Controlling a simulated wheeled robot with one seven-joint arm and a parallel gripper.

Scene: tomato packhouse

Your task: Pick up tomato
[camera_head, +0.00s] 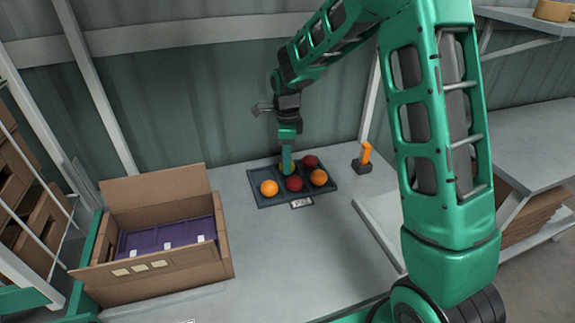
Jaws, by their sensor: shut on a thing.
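A dark tray (266,203) on the grey table holds several tomatoes. In the front row are an orange tomato (269,187) at left, a dark red tomato (294,184) in the middle and another orange tomato (318,177) at right. A second red tomato (310,161) sits at the back right. My gripper (287,166) points straight down into the back middle of the tray. It is shut on a yellow-green tomato (291,168), which is mostly hidden by the fingers. I cannot tell whether that tomato is clear of the tray.
An open cardboard box (216,258) with a purple insert (140,240) stands at the left. A small label (301,203) lies at the tray's front edge. An orange and black device (364,157) stands right of the tray. The table in front of the tray is clear.

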